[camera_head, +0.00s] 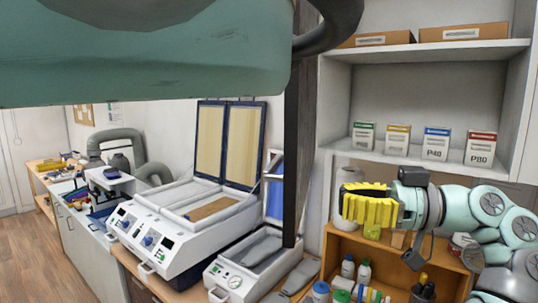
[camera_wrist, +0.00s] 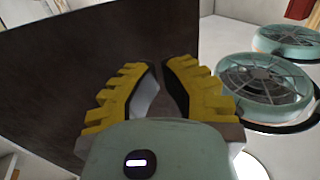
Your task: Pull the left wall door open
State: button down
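The left wall door (camera_head: 298,130) is a tall dark panel, seen nearly edge-on in the head view. It stands swung out at the left side of the wall shelf (camera_head: 430,48), whose inside is exposed. In the wrist view the door (camera_wrist: 70,70) is a broad dark brown face behind and left of the fingers. My gripper (camera_head: 345,204) has yellow ribbed fingers and is right of the door, below the shelf board. In the wrist view the gripper (camera_wrist: 167,65) shows a gap between its fingertips with nothing held. Whether a finger touches the door I cannot tell. No handle shows.
Several small boxes (camera_head: 436,144) stand on the shelf. Below is an orange-brown open cabinet (camera_head: 340,245) with bottles. A white forming machine (camera_head: 165,235) with raised lids and a smaller white unit (camera_head: 235,275) stand on the bench at left. Floor (camera_head: 35,250) is clear at far left.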

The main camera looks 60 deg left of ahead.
aim_at(300, 198)
jog(key=p+x, duration=0.4)
jog(key=x, duration=0.1)
jog(key=shift+s+r, duration=0.15)
jog(key=shift+r, duration=0.1)
jog(key=shift+s+a+f+p, duration=0.25)
jog(key=shift+a+p, duration=0.1)
jog(key=shift+p, duration=0.15)
jog(key=shift+a+f+b, duration=0.1)
jog(key=shift+b, duration=0.4)
